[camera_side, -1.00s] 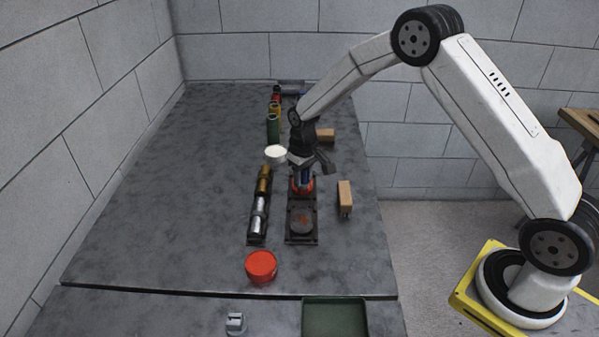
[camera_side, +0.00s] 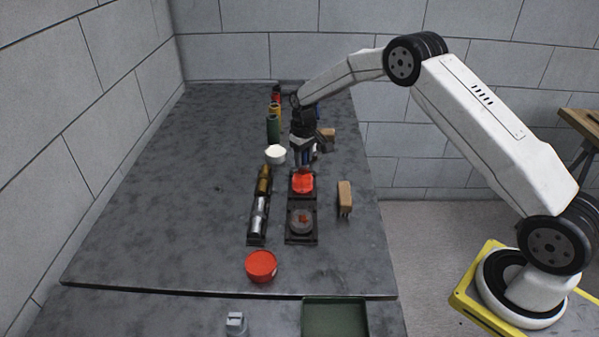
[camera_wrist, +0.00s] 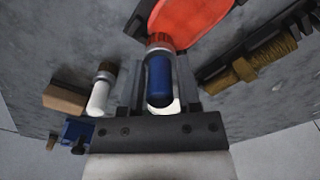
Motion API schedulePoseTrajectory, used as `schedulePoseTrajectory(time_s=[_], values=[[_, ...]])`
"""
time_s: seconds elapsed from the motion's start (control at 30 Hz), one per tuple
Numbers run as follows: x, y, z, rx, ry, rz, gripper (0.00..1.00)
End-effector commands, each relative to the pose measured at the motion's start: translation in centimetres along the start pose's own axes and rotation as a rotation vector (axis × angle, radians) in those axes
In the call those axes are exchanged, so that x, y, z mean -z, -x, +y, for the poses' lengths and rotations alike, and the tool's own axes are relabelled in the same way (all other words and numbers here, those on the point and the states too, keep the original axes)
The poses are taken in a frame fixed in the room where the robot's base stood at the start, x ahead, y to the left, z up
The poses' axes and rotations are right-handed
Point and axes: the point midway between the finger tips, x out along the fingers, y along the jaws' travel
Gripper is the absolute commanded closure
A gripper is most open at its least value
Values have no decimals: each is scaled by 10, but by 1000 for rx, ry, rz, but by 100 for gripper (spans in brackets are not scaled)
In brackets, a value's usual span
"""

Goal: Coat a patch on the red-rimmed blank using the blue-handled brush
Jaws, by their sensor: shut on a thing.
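My gripper (camera_side: 303,158) is shut on the blue-handled brush (camera_wrist: 159,78), which points down between the fingers (camera_wrist: 160,95). The brush's red-orange end (camera_wrist: 160,41) is close to the edge of a bright red disc (camera_wrist: 192,14); I cannot tell if they touch. In the side view, this red disc (camera_side: 302,183) lies in a dark square holder, just nearer the camera than my gripper. A second disc (camera_side: 302,221), grey with a small red mark, lies in the nearer holder. I cannot tell a separate rim on the red disc.
A rack (camera_side: 250,232) of brass and silver cylinders stands left of the discs. A white bowl (camera_side: 276,154), a red tub (camera_side: 261,265) and two wooden blocks (camera_side: 345,197) (camera_side: 328,135) stand around. A white-handled tool (camera_wrist: 100,92) is beside my gripper. The table's left is clear.

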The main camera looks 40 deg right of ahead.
Motion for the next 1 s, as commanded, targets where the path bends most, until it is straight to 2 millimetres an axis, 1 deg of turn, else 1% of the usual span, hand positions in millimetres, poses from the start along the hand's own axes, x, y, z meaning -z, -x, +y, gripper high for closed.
schedulePoseTrajectory(time_s=[0.07,0.13,0.27,0.6,0.8,1.0], values=[[1,5,1,0,0,1,100],[2,24,1,-1,0,5,100],[1,32,1,0,0,2,100],[1,64,1,0,-1,2,100],[1,78,1,0,-1,1,100],[1,82,1,0,-1,1,100]])
